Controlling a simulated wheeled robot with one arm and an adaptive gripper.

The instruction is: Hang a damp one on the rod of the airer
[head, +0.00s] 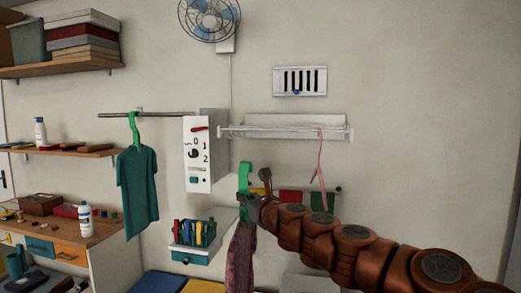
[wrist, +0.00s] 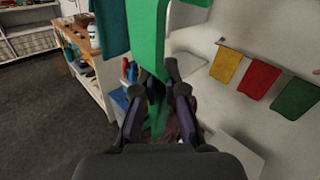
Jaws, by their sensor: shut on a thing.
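My gripper (head: 250,200) is shut on a green hanger (head: 244,175), whose upper part stands above the fingers. A dark reddish garment (head: 240,252) hangs below it. In the wrist view the green hanger (wrist: 148,25) rises between the fingers (wrist: 158,92), and the garment is mostly hidden behind them. The white airer (head: 282,131) is on the wall, above and to the right of the held hanger, apart from it. A pink hanger (head: 321,165) hangs at the right part of its rod. Whether the held garment is damp cannot be told.
A teal shirt (head: 138,185) hangs on a green hanger from a separate metal rod (head: 160,113), beside a white control box (head: 197,160). Yellow, red (wrist: 258,80) and green cloths hang on a low rail. A bin of colored items (head: 195,235) is at left. The airer's left and middle look free.

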